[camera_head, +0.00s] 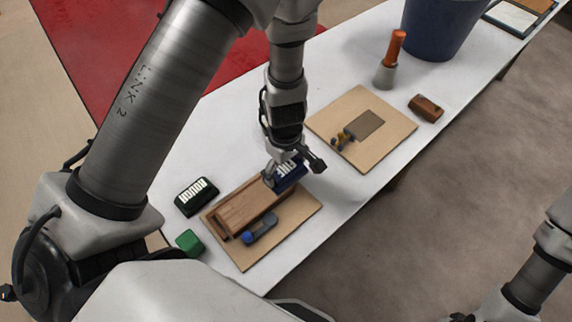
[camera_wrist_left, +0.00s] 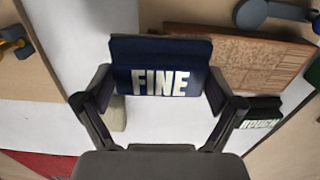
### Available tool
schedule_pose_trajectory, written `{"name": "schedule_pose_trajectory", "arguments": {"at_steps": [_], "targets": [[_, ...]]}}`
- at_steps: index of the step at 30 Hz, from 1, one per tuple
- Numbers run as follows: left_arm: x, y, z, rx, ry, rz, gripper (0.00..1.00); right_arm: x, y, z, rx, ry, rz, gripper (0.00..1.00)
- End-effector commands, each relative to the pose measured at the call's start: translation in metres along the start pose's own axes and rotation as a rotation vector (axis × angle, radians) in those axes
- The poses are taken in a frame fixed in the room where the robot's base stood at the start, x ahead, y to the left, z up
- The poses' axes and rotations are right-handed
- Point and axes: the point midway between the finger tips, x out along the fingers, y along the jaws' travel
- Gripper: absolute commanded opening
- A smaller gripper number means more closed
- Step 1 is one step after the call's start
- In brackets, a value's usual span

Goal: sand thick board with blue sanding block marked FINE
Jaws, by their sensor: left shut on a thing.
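The blue sanding block marked FINE (camera_head: 288,174) is held in my left gripper (camera_head: 295,168), at the upper right end of the thick board. It also shows in the left wrist view (camera_wrist_left: 161,80), between the two fingers (camera_wrist_left: 160,92). The thick brown board (camera_head: 247,208) lies on a tan base panel (camera_head: 290,222); part of it shows in the left wrist view (camera_wrist_left: 255,62). Whether the block touches the board I cannot tell.
A dark block marked ROUGH (camera_head: 196,196) and a green block (camera_head: 189,242) lie left of the board. A blue-knobbed clamp (camera_head: 260,231) sits at its front. A second panel (camera_head: 385,143), a brown block (camera_head: 426,108), an orange-handled tool (camera_head: 391,60) and a blue bin (camera_head: 437,28) stand farther right.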

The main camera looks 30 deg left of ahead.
Motion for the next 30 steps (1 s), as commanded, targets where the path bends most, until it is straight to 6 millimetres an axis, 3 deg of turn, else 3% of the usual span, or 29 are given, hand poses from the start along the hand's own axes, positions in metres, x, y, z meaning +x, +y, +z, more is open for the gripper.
{"name": "schedule_pose_trajectory", "arguments": {"at_steps": [1,3,21,30], "targets": [[-0.018,0.000,-0.001,0.002,0.003,0.001,0.49,-0.011,0.000,0.000,0.000,0.000,0.000,0.40],[-0.032,-0.002,-0.002,0.003,0.008,-0.003,0.49,-0.017,0.000,0.000,0.000,0.000,0.000,0.40],[-0.080,-0.006,-0.005,0.010,0.005,-0.006,0.49,-0.069,-0.001,0.000,0.000,0.000,0.000,0.40],[-0.083,-0.006,-0.006,0.012,0.006,-0.006,0.49,-0.073,-0.001,0.000,0.000,0.000,0.000,0.40]]}}
